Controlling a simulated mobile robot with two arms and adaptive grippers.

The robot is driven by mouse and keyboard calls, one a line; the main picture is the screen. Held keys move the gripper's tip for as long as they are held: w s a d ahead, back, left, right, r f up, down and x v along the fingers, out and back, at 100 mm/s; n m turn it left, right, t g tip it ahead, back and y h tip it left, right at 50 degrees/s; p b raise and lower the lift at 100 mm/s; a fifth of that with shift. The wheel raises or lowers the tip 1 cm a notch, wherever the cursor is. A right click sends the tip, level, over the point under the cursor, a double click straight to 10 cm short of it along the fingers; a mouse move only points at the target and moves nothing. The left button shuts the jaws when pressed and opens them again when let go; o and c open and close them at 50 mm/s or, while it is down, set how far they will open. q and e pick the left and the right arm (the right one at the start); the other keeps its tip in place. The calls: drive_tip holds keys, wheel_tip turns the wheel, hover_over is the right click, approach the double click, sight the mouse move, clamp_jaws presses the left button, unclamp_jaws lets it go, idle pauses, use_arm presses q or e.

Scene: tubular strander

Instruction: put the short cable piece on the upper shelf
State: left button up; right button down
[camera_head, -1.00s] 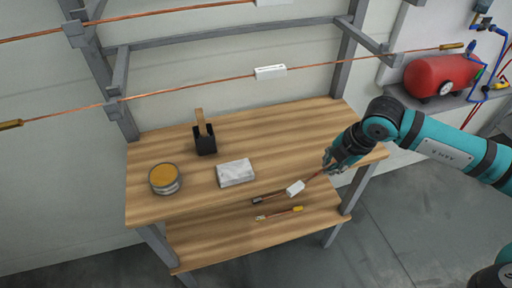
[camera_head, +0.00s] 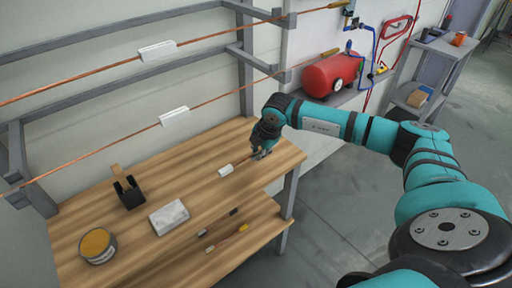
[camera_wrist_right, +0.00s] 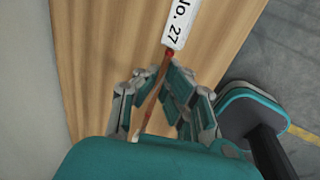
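The short cable piece (camera_head: 239,164) is a copper-coloured length with a white tag (camera_head: 226,171). It is over the right part of the upper shelf (camera_head: 200,190), the wooden top board. My right gripper (camera_head: 259,155) is at its right end. In the right wrist view the fingers (camera_wrist_right: 160,85) converge on both sides of the cable, which runs between them, and the tag (camera_wrist_right: 182,22) reads "27" beyond them. The gripper looks shut on the cable. I cannot tell whether the piece touches the board. My left gripper is out of view.
On the top board stand a round tin (camera_head: 97,246), a black holder (camera_head: 128,192) and a white block (camera_head: 168,217). More cable pieces lie on the lower shelf (camera_head: 262,232). Long tagged cables run along the wall frame; a red tank (camera_head: 331,74) stands behind.

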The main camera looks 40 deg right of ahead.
drive_tip(key=w+d, duration=0.2)
drive_tip(key=w, duration=0.1)
drive_tip(key=shift+w+d+f+p, duration=0.1)
drive_tip(key=shift+w+f+p, duration=0.1)
drive_tip(key=shift+p, duration=0.15)
wheel_tip(320, 180, down, 3)
drive_tip(key=shift+f+p, duration=0.2)
drive_tip(key=shift+p, duration=0.45)
drive_tip(key=shift+f, duration=0.1)
drive_tip(key=shift+f+b, duration=0.5)
drive_tip(key=shift+f, duration=0.05)
drive_tip(key=c, duration=1.5)
unclamp_jaws()
drive_tip(key=shift+s, duration=0.1)
